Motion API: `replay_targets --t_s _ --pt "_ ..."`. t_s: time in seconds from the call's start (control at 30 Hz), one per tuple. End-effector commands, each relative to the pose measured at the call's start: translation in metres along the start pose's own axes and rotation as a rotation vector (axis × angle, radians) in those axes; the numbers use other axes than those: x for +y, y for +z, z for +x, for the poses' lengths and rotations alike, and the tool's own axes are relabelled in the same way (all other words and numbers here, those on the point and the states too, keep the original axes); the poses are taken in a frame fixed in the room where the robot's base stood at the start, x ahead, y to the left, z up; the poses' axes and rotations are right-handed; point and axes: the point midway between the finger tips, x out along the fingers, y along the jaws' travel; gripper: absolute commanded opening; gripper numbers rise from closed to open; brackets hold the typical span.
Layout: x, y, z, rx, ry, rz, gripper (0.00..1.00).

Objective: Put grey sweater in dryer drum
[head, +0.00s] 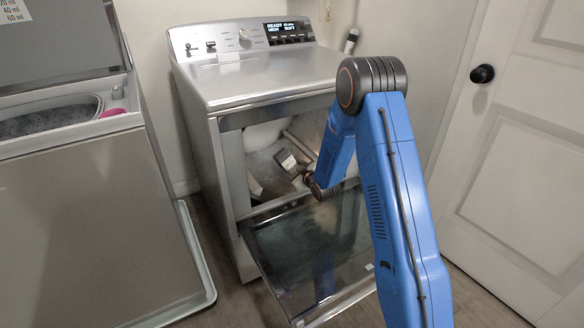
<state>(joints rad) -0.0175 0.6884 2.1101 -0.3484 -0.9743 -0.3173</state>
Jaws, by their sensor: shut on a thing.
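The silver dryer (270,75) stands in the middle of the head view. Its door (315,245) is folded down open, and the dryer drum (265,133) shows pale through the opening. My blue arm reaches in over the door from the right. My gripper (288,161) is inside the opening, small and partly hidden by my wrist. A grey patch (262,168) beside it looks like the grey sweater, held in the shut jaws. Its outline is hard to tell from the grey interior.
A topload washer (85,220) with its lid up stands at the left, with a pink thing (112,112) by its rim. A white door (520,150) with a black knob (482,74) is at the right. The open dryer door takes up the floor space in front.

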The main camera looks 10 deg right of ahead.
Motion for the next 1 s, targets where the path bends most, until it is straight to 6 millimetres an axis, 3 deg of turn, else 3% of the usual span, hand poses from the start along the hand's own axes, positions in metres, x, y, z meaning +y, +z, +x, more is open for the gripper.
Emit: replay_targets --t_s 1.0 --pt "-0.013 0.028 0.009 0.000 0.001 0.001 0.20"
